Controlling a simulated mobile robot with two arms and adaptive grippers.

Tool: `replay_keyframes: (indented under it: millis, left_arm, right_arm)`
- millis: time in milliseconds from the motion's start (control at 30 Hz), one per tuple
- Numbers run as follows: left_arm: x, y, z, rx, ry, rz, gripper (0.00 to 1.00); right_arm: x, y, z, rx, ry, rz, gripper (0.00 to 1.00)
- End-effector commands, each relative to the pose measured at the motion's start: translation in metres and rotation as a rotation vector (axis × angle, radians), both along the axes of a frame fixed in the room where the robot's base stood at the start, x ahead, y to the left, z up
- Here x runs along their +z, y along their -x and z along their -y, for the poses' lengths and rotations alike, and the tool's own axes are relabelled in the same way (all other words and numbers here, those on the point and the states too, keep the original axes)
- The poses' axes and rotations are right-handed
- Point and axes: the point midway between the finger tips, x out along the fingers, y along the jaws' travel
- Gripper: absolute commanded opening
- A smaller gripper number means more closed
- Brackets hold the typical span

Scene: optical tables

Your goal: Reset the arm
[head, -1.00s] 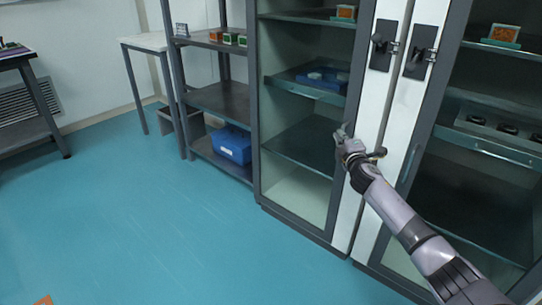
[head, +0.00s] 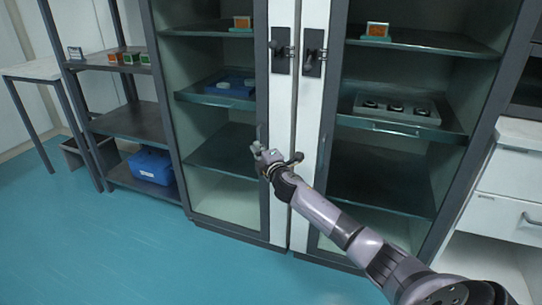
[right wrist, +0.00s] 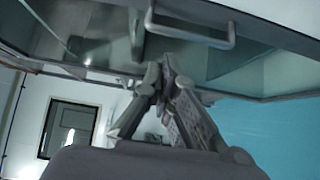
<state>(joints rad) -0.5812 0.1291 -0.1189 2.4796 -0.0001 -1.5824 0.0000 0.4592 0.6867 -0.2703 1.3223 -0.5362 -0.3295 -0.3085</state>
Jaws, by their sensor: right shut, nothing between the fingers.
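My right gripper (head: 268,158) is in front of the glass cabinet, close to the lower part of its left door. It is shut and empty. Its arm comes in from the lower right of the head view. In the right wrist view the gripper's fingertips (right wrist: 165,75) meet just below a bar-shaped metal handle (right wrist: 190,38). I cannot tell whether they touch the cabinet. My left gripper is not in view.
The cabinet's two doors (head: 313,115) are shut, with dark latches (head: 281,50) at the middle. An open shelf rack (head: 135,122) with a blue bin (head: 152,166) stands at the left. White drawers (head: 512,175) stand at the right. Blue floor (head: 120,250) is clear in front.

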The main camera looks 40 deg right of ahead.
Motion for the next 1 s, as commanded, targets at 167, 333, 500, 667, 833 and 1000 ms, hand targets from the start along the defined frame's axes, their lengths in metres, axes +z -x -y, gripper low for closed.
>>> replay_keyframes:
  millis: [167,333,500,667,833,1000]
  left_arm:
    - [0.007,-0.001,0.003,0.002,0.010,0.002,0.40]
    - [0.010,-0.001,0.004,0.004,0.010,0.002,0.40]
    - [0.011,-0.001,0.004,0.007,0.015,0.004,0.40]
    - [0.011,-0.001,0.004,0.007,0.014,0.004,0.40]
    - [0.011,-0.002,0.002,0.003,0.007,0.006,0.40]
    - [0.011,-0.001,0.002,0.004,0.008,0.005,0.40]
  right_arm:
    - [0.000,0.029,0.002,0.001,0.001,-0.002,0.00]
    - [0.000,0.052,0.003,0.003,0.000,-0.001,0.00]
    - [0.000,0.064,0.005,0.002,0.000,0.000,0.00]
    - [0.001,0.067,0.005,0.002,-0.001,0.001,0.00]
    - [-0.005,0.069,0.001,-0.001,-0.019,-0.005,0.00]
    - [-0.056,0.099,-0.040,-0.049,-0.212,-0.072,0.00]
